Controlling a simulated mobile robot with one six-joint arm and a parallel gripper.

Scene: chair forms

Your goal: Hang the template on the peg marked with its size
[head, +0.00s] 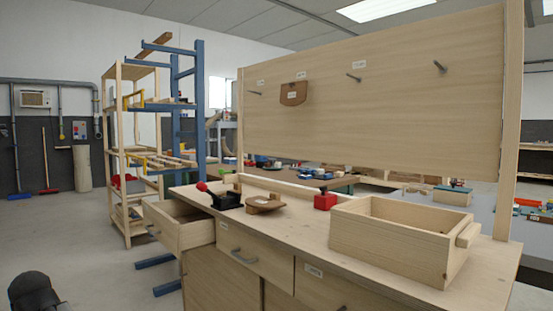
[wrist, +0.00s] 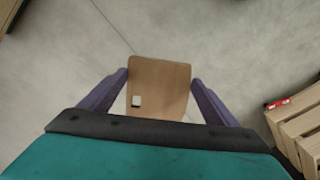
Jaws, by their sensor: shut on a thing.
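In the wrist view my gripper (wrist: 160,82) is shut on a flat brown template (wrist: 168,98), with a purple finger at each side of it. A small white label shows on the template, too small to read. Bare floor lies beyond it. In the head view, a pegboard (head: 400,125) carries a left peg (head: 256,93), a third peg (head: 354,77) and a right peg (head: 440,67), all bare. A brown template (head: 293,93) hangs at the second position, hiding most of its peg. Small white labels sit above several pegs; their text is unreadable.
A drawer (head: 175,227) stands open at the left.

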